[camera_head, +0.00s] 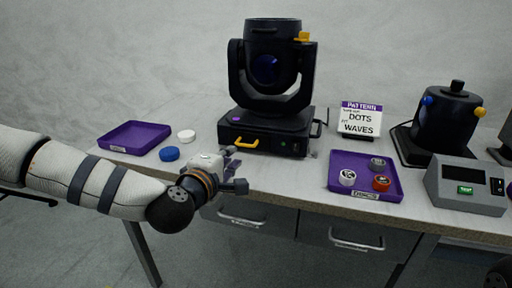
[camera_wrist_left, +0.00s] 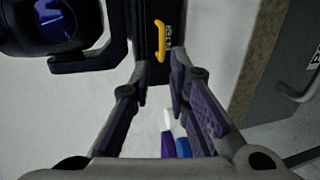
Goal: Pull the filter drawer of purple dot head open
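The purple dot head (camera_head: 270,65) is a black moving-head lamp on a box base (camera_head: 265,128), with a purple mark (camera_head: 237,120) at the base's front left. A yellow drawer handle (camera_head: 240,142) is on the base's front face; no drawer gap can be made out. My left gripper (camera_head: 234,168) is in front of the base, below the handle and apart from it. In the left wrist view, its fingers (camera_wrist_left: 158,78) are spread with nothing between them, and the yellow handle (camera_wrist_left: 160,40) lies beyond the fingertips. My right gripper is not seen.
A purple tray (camera_head: 135,137), blue puck (camera_head: 169,154) and white puck (camera_head: 186,136) are at left. Another purple tray (camera_head: 340,160) holds small cans. A pattern sign (camera_head: 360,119), second lamp (camera_head: 450,113) and grey box (camera_head: 463,186) are at right. Table drawers (camera_head: 355,236) are below.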

